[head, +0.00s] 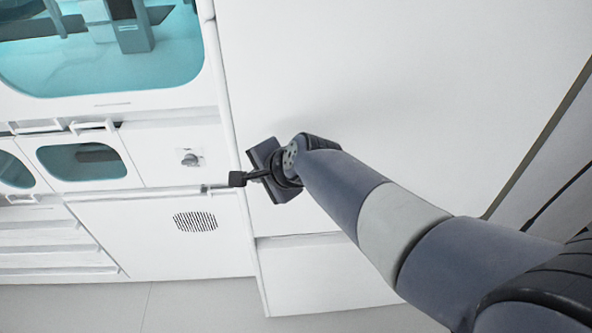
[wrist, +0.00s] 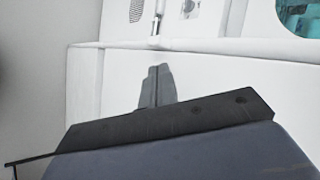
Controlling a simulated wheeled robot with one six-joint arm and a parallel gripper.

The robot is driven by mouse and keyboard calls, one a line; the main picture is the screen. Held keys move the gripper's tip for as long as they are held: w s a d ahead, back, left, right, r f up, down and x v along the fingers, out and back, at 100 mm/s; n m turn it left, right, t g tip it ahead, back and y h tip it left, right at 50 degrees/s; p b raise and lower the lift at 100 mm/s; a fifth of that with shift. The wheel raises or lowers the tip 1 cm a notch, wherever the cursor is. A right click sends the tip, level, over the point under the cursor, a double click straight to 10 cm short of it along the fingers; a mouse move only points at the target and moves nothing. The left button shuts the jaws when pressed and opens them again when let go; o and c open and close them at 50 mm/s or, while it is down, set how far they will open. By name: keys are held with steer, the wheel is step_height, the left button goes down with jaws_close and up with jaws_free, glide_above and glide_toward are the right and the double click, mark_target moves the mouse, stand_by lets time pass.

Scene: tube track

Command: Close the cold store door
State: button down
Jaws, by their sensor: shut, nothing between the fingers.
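A large flat white panel (head: 400,80), which looks like the cold store door, fills the upper right of the head view. I cannot tell for sure whether it stands ajar. My gripper (head: 237,179) is at the panel's lower left edge, fingers pointing left, and seems close to the surface. In the wrist view my gripper (wrist: 157,72) has its two dark fingers together, with nothing between them, in front of a white surface (wrist: 220,85). Whether the fingers touch it is unclear. No handle on the panel is visible.
A white lower front (head: 325,278) is under the panel. Grey floor (head: 200,305) shows along the bottom.

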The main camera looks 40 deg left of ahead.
steer(key=s+d+r, duration=0.4)
steer(key=r, duration=0.1)
steer(key=shift+d+b, duration=0.3)
steer(key=shift+b, duration=0.05)
steer(key=shift+r, duration=0.1)
